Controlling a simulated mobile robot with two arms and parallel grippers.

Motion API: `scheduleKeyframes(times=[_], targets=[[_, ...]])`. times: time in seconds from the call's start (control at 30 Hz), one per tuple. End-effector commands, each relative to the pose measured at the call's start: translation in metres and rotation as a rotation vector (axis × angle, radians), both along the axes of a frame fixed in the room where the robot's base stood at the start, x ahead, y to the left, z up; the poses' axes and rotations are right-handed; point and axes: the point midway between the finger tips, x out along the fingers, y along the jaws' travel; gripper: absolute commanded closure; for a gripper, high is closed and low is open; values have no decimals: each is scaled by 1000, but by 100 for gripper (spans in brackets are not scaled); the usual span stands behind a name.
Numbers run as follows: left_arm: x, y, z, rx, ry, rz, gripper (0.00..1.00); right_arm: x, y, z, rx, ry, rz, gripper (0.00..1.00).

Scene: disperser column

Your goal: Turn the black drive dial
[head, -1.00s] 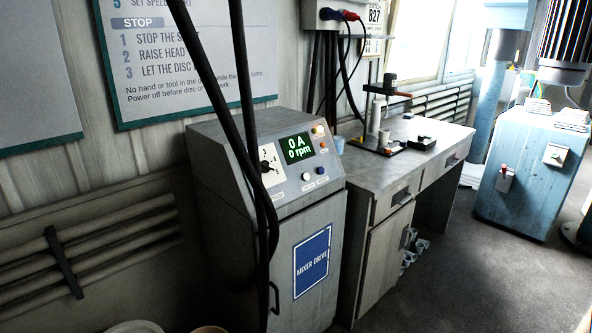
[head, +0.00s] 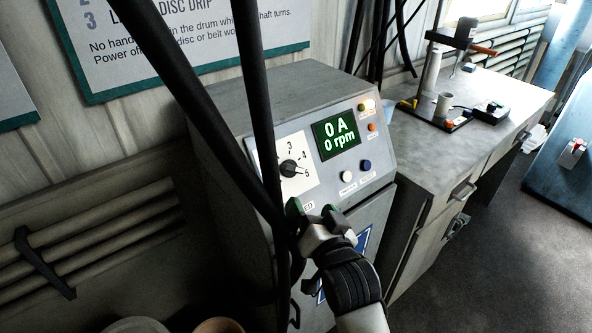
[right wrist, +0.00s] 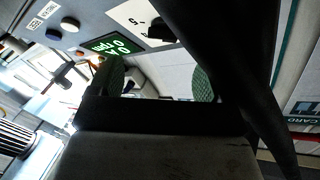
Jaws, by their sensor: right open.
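The black drive dial (head: 289,168) sits on a white scale plate marked with numbers, on the sloped panel of the grey mixer drive cabinet (head: 240,98). My right gripper (head: 312,211) is open and empty, just below the dial and apart from it in the head view. In the right wrist view the open fingers (right wrist: 155,82) show green-grey pads, and the dial (right wrist: 163,28) is at the top, partly hidden by a black cable. My left gripper is not in view.
Thick black cables (head: 262,100) hang in front of the cabinet, close left of my right gripper. The display (head: 337,137) reads 0 A and 0 rpm. Buttons and lamps, including a blue button (head: 366,164), sit right of the dial. A grey bench (head: 425,125) stands to the right.

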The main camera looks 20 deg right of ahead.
Motion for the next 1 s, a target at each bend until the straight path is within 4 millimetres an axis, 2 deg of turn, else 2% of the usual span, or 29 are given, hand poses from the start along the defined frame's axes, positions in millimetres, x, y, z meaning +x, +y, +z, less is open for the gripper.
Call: scheduleKeyframes(times=[0.03,0.1,0.27,0.43,0.6,0.8,1.0], targets=[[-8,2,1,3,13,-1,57,0,-1,8,8,-17,-5,21],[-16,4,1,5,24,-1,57,4,-2,13,13,-26,-7,21],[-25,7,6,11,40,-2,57,29,-2,14,10,-26,-7,21],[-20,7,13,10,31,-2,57,63,-2,13,10,-25,-6,21],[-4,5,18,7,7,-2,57,89,-1,12,9,-24,-7,21],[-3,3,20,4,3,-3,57,104,-1,10,10,-22,-7,21],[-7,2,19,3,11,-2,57,106,-1,10,10,-23,-8,21]])
